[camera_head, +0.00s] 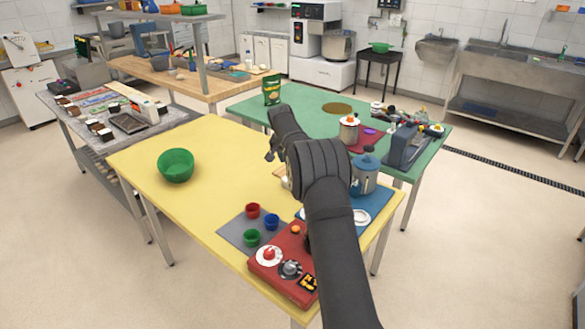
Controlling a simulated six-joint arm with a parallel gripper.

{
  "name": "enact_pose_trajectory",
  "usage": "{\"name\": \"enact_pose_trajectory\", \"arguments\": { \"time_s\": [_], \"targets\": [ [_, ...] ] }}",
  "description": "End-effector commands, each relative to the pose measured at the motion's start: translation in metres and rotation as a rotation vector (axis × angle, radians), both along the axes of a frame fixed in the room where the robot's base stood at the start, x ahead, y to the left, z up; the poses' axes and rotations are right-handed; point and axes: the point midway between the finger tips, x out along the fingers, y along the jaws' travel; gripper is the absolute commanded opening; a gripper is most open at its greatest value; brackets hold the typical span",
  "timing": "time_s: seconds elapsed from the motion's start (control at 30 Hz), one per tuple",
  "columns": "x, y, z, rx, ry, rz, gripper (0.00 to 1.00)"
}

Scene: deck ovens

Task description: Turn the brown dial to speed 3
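A red control box (283,283) sits at the front corner of the yellow table. On its top are a white dial with a red knob (268,254), a grey and black dial (291,268) and a small orange-brown knob (295,230). I cannot tell for sure which one is the brown dial, and the speed marks are too small to read. My arm hides the right part of the box. My gripper (271,154) is over the yellow table, well beyond the box and apart from it. Its fingers are too small to show whether they are open or shut.
Red, blue and green cups stand on a grey mat (233,232) beside the box. A green bowl (175,165) is at the left of the yellow table (215,200). A blue-lidded canister (365,175) stands right of my arm. The table's middle is clear.

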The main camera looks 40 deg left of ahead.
Motion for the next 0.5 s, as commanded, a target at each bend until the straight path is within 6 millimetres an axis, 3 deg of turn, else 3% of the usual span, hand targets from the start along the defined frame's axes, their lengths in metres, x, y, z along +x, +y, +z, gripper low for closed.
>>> {"name": "enact_pose_trajectory", "arguments": {
  "time_s": [0.2,0.5],
  "targets": [
    [-0.019,-0.006,0.049,0.003,-0.002,0.001,0.52],
    [-0.033,-0.011,0.083,0.000,0.000,0.000,0.52]
  ]
}}
